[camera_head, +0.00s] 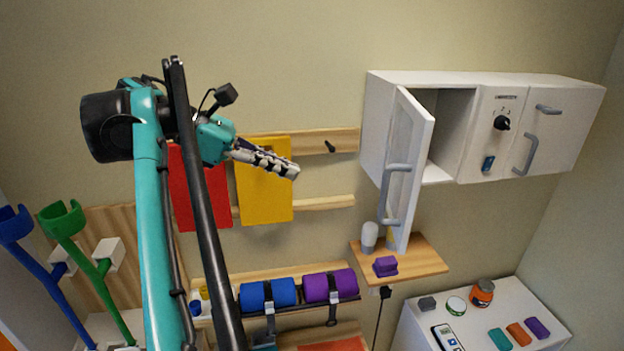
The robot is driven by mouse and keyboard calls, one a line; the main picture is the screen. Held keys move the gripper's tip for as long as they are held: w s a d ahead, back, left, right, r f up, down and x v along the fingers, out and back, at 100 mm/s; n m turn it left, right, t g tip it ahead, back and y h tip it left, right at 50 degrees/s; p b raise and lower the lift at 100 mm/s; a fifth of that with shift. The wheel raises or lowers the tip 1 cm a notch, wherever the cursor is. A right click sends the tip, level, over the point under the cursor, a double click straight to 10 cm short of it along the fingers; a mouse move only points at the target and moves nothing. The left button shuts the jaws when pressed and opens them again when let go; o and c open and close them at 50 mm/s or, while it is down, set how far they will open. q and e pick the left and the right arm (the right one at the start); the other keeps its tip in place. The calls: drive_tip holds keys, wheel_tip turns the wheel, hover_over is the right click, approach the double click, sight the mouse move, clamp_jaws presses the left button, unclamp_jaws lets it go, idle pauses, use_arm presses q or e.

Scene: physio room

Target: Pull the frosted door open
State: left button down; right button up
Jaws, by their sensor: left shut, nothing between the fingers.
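The frosted door (407,160) is the left door of the white wall cabinet (485,79). It stands ajar, swung out toward me, with the dark inside of the cabinet showing to its right. A long grey handle (389,190) is on its front face. My left gripper (296,172) is shut and empty, pointing right in front of the yellow sheet. It is well to the left of the door and apart from it. My right gripper is not in view.
A small wooden shelf (430,266) under the door holds a purple block (385,266) and a white-topped container (369,236). Blue (267,294) and purple rolls (330,285) lie on a lower rack. Wall space between my gripper and the door is free except for wooden rails.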

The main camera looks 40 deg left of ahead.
use_arm(q)
approach(382, 198)
drive_tip(key=shift+g, duration=0.3)
drive_tip(key=p+x, duration=0.2)
drive_tip(key=x, duration=0.4)
drive_tip(key=shift+w+d+p, duration=0.1)
drive_tip(key=shift+w+p, duration=0.1)
drive_tip(key=shift+p, duration=0.15)
drive_tip(key=shift+w, duration=0.15)
drive_tip(key=shift+w+d, duration=0.25)
drive_tip(key=shift+d, duration=0.35)
drive_tip(key=shift+w+d, duration=0.2)
drive_tip(key=shift+d, duration=0.4)
drive_tip(key=shift+w+d, duration=0.25)
drive_tip(key=shift+d, duration=0.35)
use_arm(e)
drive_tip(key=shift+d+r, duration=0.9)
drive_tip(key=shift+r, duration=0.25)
use_arm(q)
drive_tip(key=shift+f, duration=0.1)
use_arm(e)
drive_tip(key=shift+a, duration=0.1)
